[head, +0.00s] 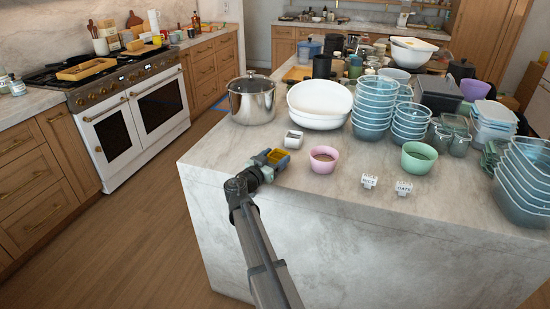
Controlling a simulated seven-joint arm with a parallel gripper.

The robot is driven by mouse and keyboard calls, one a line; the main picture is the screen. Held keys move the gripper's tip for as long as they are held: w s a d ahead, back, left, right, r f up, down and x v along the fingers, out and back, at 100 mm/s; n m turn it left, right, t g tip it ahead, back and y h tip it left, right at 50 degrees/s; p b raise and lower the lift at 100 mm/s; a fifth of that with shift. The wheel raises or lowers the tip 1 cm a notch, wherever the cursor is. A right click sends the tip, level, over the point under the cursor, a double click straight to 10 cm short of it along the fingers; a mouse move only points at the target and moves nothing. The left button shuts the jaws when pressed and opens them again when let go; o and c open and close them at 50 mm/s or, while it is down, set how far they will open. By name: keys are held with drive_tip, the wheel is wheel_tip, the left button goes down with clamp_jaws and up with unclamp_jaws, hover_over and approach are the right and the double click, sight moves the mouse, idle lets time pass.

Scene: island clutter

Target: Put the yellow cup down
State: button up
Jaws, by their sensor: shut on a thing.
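My gripper (272,160) is at the near left edge of the marble island (235,160), with my arm reaching up from below. It is shut on the yellow cup (277,156), which shows as a small yellow patch between the fingers. Most of the cup is hidden by the gripper. I cannot tell whether the cup touches the countertop or is held just above it.
A pink bowl (323,165) stands just right of my gripper, and a small white container (293,140) behind it. A steel pot (252,104), white bowls (318,118) and stacked blue bowls (375,105) crowd farther back. Bare marble lies left of my gripper.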

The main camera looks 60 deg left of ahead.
drive_tip(key=shift+f, duration=0.4)
idle(0.5)
drive_tip(key=o, duration=1.2)
drive_tip(key=shift+c, duration=0.2)
drive_tip(key=v, duration=1.3)
drive_tip(key=shift+s+d, duration=0.2)
drive_tip(key=shift+s, duration=0.1)
